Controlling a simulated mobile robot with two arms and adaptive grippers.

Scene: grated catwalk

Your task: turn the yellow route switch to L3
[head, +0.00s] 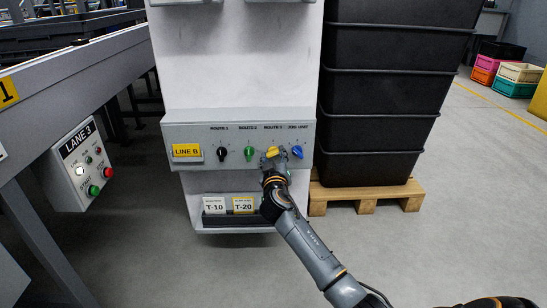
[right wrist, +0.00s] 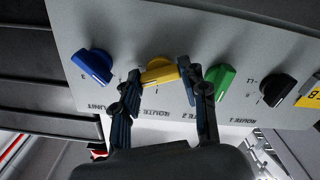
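The yellow route switch (head: 271,152) is the third knob on the grey LINE B panel (head: 300,163). It also shows in the right wrist view (right wrist: 160,72), where its handle lies nearly crosswise. The position marks around it are too small or covered to read. My right gripper (head: 273,165) is at the panel in front of this switch. In the right wrist view its fingers (right wrist: 159,75) stand apart, one by each end of the yellow handle. I cannot tell whether they touch it. My left gripper is not in view.
A green knob (head: 249,153) and a blue knob (head: 297,152) flank the yellow switch closely. A black knob (head: 222,153) is farther left. Cards T-10 and T-20 (head: 243,205) stand below. Stacked black bins (head: 370,150) rise on the right; a LANE 3 box (head: 82,165) is left.

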